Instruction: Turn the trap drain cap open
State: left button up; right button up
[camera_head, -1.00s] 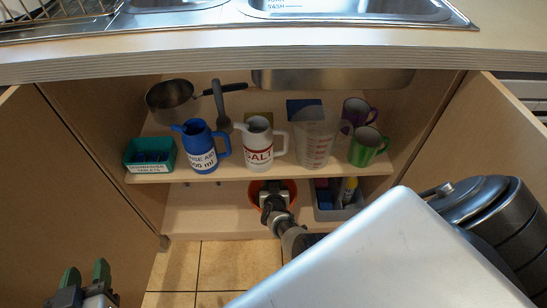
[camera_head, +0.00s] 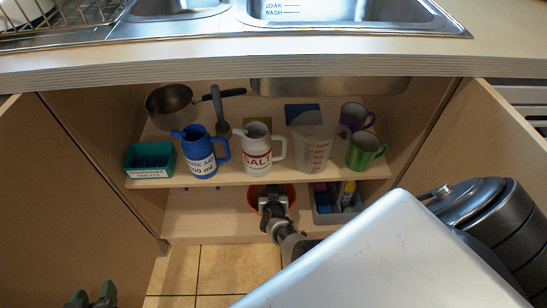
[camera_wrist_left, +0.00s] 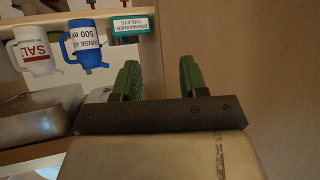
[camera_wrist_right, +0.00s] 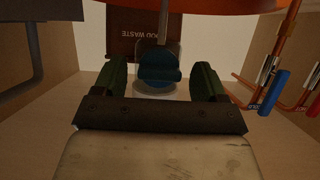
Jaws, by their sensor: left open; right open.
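The trap drain cap looks to be the round teal-blue piece (camera_wrist_right: 160,68) in the middle of the right wrist view, with a bar across it and a pale ring by it. My right gripper (camera_wrist_right: 160,82) is open, with its green fingers on either side of this piece and gaps showing; I cannot tell how deep the fingers reach. In the head view my right gripper (camera_head: 273,192) is under the shelf, in front of an orange bowl-like container (camera_head: 289,190), and the cap is hidden. My left gripper (camera_head: 91,296) is open and empty at the lower left; its fingers show in the left wrist view (camera_wrist_left: 158,80).
The shelf (camera_head: 225,176) above my right gripper holds a blue jug (camera_head: 199,153), a salt jug (camera_head: 257,152) and mugs. A grey caddy (camera_head: 337,212) stands to the right. A brown food-waste bin (camera_wrist_right: 123,47) and valve pipes (camera_wrist_right: 268,92) show in the right wrist view.

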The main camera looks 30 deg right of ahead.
pick_arm(q)
jog(key=s+a+f+g+y+p, duration=0.1)
jog(key=s+a+g+p, duration=0.15)
jog(key=s+g, duration=0.2)
jog(key=s+a+f+g+y+p, duration=0.1)
jog(key=s+g+p, duration=0.25)
jog(key=s, duration=0.25)
jog(key=x, duration=0.7)
jog(key=shift+f+g+p, duration=0.3)
pick_arm(e)
jog(key=v, duration=0.9)
jog(key=shift+s+a, duration=0.2)
jog(key=shift+s, duration=0.05)
pick_arm(q)
jog(key=shift+s, duration=0.1)
pick_arm(e)
jog(key=shift+r, duration=0.1)
